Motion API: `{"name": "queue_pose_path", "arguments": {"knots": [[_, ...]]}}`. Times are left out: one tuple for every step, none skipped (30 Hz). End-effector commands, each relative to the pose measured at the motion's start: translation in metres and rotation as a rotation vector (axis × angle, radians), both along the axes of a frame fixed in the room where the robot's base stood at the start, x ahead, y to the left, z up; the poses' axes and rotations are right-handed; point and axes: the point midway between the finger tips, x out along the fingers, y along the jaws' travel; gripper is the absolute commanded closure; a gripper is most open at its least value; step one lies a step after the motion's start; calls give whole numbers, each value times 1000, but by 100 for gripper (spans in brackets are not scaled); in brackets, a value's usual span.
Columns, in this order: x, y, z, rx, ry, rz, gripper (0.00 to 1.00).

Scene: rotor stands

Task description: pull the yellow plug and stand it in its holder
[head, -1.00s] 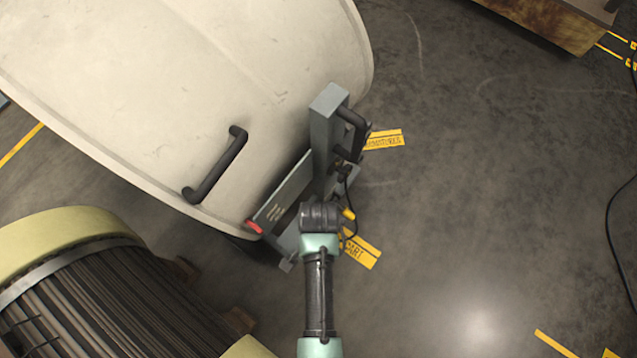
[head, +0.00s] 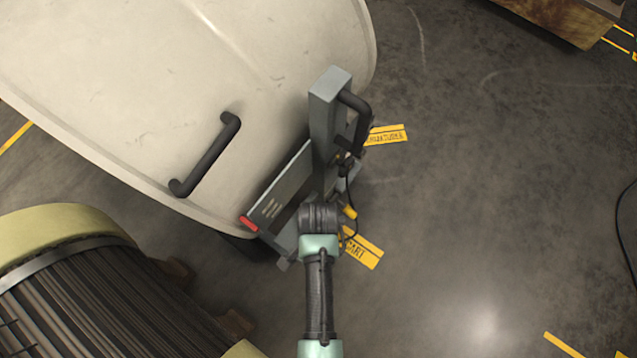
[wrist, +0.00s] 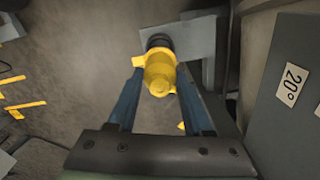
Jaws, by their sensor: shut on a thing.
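In the wrist view my gripper (wrist: 160,80) has its two blue fingers on either side of the yellow plug (wrist: 161,72) and is shut on it. The plug's black end (wrist: 159,41) points away from me and lies against or just over a flat grey plate (wrist: 195,38). I cannot tell whether it is seated in the plate or apart from it. In the head view my own arm hides the gripper. A small yellow piece (head: 349,211) shows beside the arm there; I cannot tell if it is the plug. I cannot make out the holder for certain.
A grey post (head: 326,130) with a black handle (head: 358,112) and a hanging black cable (head: 352,205) stands close by my arm. A big cream drum (head: 190,80) is at the left, a ribbed rotor (head: 90,300) at lower left. The floor (head: 480,200) to the right is mostly clear.

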Motion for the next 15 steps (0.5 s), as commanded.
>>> {"name": "queue_pose_path", "arguments": {"knots": [[0,0,-7,1,-1,0,99],[0,0,-9,1,-1,0,99],[0,0,-11,1,-1,0,99],[0,0,-13,1,-1,0,99],[0,0,-15,1,-1,0,99],[0,0,-18,1,-1,0,99],[0,0,-13,0,-1,0,99],[0,0,-13,0,-1,0,99],[0,0,-13,1,-1,0,99],[0,0,-12,0,-1,0,99],[0,0,-13,1,-1,0,99],[0,0,-13,0,-1,0,99],[0,0,-13,1,-1,0,99],[0,0,-13,1,-1,0,99],[0,0,-14,1,-1,0,99]]}}
